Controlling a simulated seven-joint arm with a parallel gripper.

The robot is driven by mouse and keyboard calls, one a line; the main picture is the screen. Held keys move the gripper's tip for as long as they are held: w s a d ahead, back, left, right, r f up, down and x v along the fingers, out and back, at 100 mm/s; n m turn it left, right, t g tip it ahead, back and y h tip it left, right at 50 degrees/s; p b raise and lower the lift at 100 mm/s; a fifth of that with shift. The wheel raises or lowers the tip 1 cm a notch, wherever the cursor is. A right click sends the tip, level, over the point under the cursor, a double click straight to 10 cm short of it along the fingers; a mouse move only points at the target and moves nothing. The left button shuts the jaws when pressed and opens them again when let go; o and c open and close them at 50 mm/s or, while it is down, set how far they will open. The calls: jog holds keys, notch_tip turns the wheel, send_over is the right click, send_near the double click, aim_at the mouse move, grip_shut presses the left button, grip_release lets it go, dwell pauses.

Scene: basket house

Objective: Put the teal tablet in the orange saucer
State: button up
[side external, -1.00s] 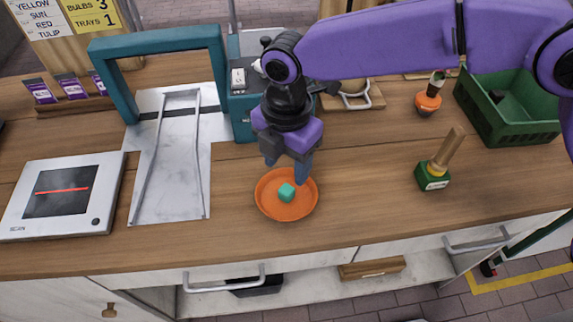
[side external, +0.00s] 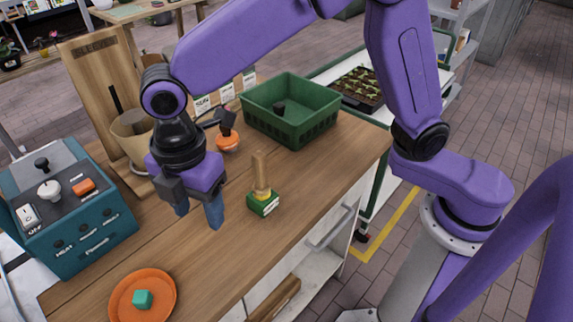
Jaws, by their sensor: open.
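The teal tablet (side external: 142,299) is a small block lying inside the orange saucer (side external: 166,309) at the bottom left of the side view. The saucer is shallow and round and rests on the wooden counter. My gripper (side external: 199,215) is open, with its blue fingers pointing down and nothing visible between them. It is above the counter, apart from the saucer, up and to the right of it in the picture.
A green block with a wooden handle (side external: 263,203) stands right of my gripper. An orange pot (side external: 228,142) and a green basket (side external: 324,127) are behind. A teal machine (side external: 86,246) stands at left. Counter between saucer and green block is clear.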

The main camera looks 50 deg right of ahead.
jog(key=s+d+m, duration=0.3)
jog(key=s+d, duration=0.2)
jog(key=d, duration=0.5)
jog(key=s+d+m, duration=0.3)
jog(key=s+d, duration=0.2)
jog(key=d, duration=0.5)
jog(key=s+d+m, duration=0.3)
jog(key=s+d, duration=0.3)
jog(key=d, duration=0.3)
jog(key=shift+d, duration=0.4)
